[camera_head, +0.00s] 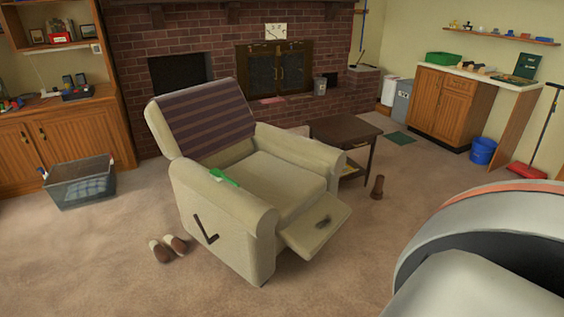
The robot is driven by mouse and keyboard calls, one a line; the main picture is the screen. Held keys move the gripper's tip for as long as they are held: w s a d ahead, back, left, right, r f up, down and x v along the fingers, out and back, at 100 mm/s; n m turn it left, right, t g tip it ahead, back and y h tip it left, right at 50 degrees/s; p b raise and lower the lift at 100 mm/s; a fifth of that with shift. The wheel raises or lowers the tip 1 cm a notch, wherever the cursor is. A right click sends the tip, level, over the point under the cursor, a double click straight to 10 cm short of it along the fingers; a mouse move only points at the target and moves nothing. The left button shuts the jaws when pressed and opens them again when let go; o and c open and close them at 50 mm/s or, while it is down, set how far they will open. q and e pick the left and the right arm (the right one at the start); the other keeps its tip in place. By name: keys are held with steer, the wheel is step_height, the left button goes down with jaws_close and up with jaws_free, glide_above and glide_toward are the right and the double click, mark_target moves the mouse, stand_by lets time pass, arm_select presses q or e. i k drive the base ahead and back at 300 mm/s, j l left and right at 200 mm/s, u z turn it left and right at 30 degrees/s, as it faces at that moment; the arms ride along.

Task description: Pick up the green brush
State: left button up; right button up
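Neither of my grippers shows in the head view.
The recliner has a striped throw over its back and its footrest (315,226) out. Slippers (168,248) lie on the carpet beside it. A dark side table (345,132) stands behind. A clear bin (80,184) is at left. Carpet in front is free. My own body covers the lower right.

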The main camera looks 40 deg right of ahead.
mark_target(216, 174)
steer(key=i, duration=1.4)
